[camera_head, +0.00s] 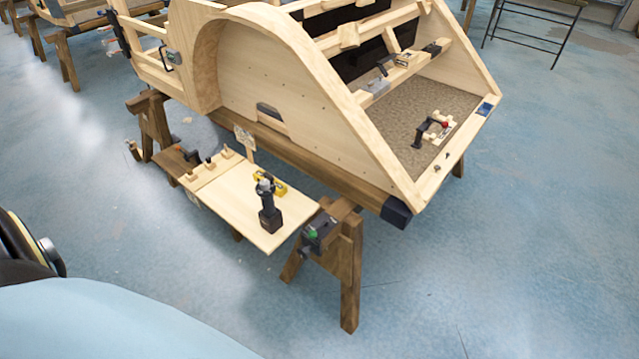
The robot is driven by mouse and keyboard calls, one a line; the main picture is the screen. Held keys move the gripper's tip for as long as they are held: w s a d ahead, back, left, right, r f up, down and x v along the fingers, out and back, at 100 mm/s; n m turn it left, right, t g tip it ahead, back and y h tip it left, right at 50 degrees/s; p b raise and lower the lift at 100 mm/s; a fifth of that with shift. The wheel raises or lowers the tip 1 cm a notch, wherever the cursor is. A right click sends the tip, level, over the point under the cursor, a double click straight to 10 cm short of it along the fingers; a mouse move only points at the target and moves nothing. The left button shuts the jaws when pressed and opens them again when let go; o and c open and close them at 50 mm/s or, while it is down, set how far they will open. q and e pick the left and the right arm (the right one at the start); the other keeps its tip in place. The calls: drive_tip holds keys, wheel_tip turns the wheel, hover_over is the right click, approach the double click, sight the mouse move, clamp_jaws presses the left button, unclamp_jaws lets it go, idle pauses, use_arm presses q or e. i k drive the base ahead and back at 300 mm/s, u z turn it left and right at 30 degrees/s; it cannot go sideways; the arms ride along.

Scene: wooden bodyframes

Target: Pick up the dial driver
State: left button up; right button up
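A black cordless driver (269,217) stands upright on its battery base on a light wooden shelf board (228,213), close to the board's front right end. It looks like the dial driver, but no dial can be made out. A yellow object (277,187) lies right behind it, partly hidden by it. Neither of my grippers shows in the head view. Nothing touches the driver.
The board sits beside a large wooden bodyframe (270,62) on brown sawhorses (347,260). A black clamp (318,232) with a green spot is at the near sawhorse. A red-knobbed tool (443,125) lies on the frame's carpeted floor. Blue floor (520,250) is open at right.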

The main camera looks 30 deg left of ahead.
sight(269, 210)
drive_tip(key=i, duration=0.75)
drive_tip(key=u, duration=0.8)
drive_tip(key=i, duration=0.35)
drive_tip(key=u, duration=0.3)
